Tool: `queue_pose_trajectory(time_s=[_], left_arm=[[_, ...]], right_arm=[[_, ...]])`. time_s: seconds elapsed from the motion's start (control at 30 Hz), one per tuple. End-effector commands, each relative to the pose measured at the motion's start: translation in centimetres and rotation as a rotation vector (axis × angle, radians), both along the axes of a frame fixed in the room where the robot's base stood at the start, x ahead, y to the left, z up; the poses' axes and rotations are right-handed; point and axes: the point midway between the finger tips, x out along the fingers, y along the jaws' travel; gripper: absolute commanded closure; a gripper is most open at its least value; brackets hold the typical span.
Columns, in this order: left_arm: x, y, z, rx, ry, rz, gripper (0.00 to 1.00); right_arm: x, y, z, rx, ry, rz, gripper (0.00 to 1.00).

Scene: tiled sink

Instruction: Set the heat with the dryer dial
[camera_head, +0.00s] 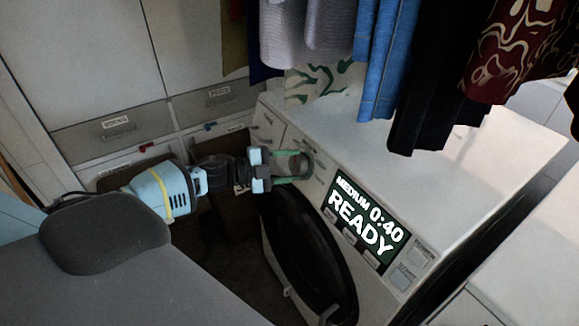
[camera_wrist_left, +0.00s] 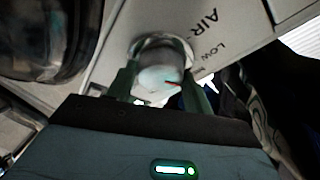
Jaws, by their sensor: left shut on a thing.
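The white dryer (camera_head: 480,165) stands at the right in the head view, its front panel facing left. Its round dial (camera_head: 304,165) sits at the upper left of the panel. My left gripper (camera_head: 291,166) is at the dial with its green fingers around it. In the left wrist view the dial (camera_wrist_left: 160,75) is a pale knob with a small red mark, between the two fingers of the left gripper (camera_wrist_left: 158,82). The words "AIR" and "LOW" show beside it. The dryer's display (camera_head: 363,221) reads "MEDIUM 0:40 READY". My right gripper is not in view.
Hanging clothes (camera_head: 385,60) cover the space above the dryer. The dryer's dark round door (camera_head: 308,250) lies below the dial. Grey-fronted drawers (camera_head: 115,128) stand behind my left arm. A white surface (camera_head: 530,270) is at the lower right.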

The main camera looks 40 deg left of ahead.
Motion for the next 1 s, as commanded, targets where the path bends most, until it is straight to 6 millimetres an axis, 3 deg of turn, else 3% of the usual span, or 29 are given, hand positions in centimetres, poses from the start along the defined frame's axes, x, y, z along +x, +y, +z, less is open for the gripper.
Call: queue_pose_trajectory(time_s=[0.4, 1.0], left_arm=[[0.12, 0.13, 0.22, 0.195, -0.082, -0.072, 0.72], [0.13, 0.11, 0.24, 0.232, -0.096, -0.086, 0.72]], right_arm=[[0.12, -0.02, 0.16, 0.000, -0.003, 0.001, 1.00], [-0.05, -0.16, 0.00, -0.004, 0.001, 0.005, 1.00]])
